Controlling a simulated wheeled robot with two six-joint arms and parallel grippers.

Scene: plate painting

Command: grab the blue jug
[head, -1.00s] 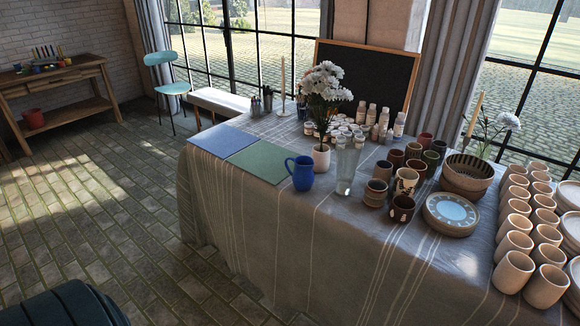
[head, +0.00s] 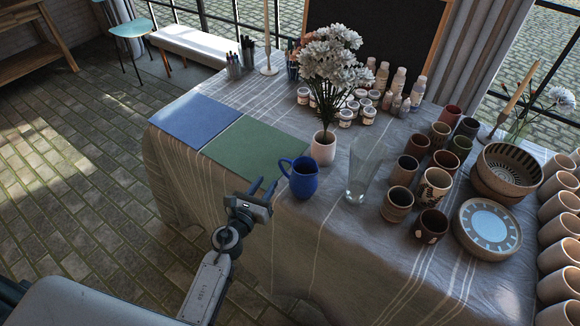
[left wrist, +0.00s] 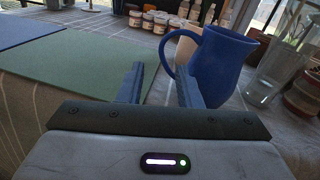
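The blue jug (head: 304,178) stands upright near the front edge of the cloth-covered table, its handle toward the left. It also shows in the left wrist view (left wrist: 222,68), just beyond and to the right of my fingers. My left gripper (head: 264,187) is open and empty, in front and to the left of the jug. In the left wrist view its two fingers (left wrist: 160,80) stand apart, with the jug's handle just beyond the right one. I cannot tell whether that finger touches the handle. My right gripper is not in view.
A clear glass vase (head: 362,172) stands right of the jug. A white pot of flowers (head: 323,150) stands close behind it. A green mat (head: 258,147) and a blue mat (head: 195,122) lie to the left. Several brown cups (head: 399,203) stand further right.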

